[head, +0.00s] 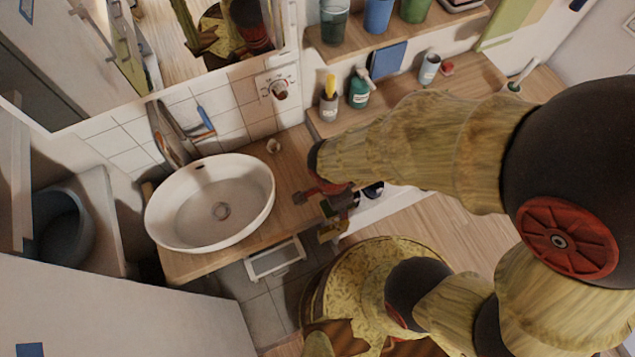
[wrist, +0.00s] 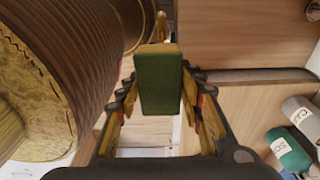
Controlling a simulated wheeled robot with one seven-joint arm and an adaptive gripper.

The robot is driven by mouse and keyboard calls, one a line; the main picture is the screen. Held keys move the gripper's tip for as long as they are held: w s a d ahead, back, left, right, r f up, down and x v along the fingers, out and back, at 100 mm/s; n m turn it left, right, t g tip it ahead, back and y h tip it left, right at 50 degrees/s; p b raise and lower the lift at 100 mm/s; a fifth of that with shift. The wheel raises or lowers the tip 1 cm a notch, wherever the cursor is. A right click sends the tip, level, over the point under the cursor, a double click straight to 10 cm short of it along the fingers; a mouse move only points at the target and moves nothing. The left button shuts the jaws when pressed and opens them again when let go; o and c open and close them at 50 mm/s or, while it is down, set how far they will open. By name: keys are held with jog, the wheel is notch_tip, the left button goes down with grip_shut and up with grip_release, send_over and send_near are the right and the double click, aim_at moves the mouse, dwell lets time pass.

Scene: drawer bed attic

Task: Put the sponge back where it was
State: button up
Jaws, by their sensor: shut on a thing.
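The sponge (wrist: 160,84), a block with a dark green face and a tan edge, is between the two fingers of my gripper (wrist: 160,98) in the wrist view. The fingers are shut on its sides. In the head view my gripper (head: 333,208) hangs by the right front edge of the wooden counter (head: 290,185), to the right of the sink. The sponge cannot be made out clearly there, among the dark and yellow gripper parts.
A white oval sink (head: 210,200) stands on the counter. A grey cup with a yellow item (head: 328,105) and a green bottle (head: 359,88) stand on the ledge behind my arm. An open white drawer or tray (head: 275,260) is below the counter.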

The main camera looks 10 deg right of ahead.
jog(key=shift+w, duration=0.1)
jog(key=w+a+f+b, duration=0.1)
jog(key=w+f, duration=0.2)
jog(key=w, duration=0.1)
jog(key=w+a+f+b, duration=0.1)
jog(key=w+f, duration=0.2)
jog(key=w, duration=0.1)
jog(key=w+a+f+b, duration=0.1)
jog(key=w+f, duration=0.1)
jog(key=w, duration=0.2)
jog(key=shift+w+f, duration=0.25)
jog(key=shift+f, duration=0.15)
jog(key=shift+w+f+b, duration=0.25)
jog(key=shift+f+b, duration=0.2)
jog(key=shift+f, duration=0.5)
jog(key=shift+w+f+b, duration=0.25)
jog(key=shift+f+b, duration=0.15)
jog(key=shift+f, duration=0.55)
jog(key=shift+o, duration=0.2)
jog(key=shift+s+f+b, duration=0.1)
jog(key=shift+f+b, duration=0.5)
jog(key=shift+b, duration=0.1)
jog(key=shift+f, duration=0.1)
jog(key=shift+c, duration=0.3)
jog(key=o, duration=0.6)
jog(key=shift+o, duration=0.7)
jog(key=shift+s, duration=0.1)
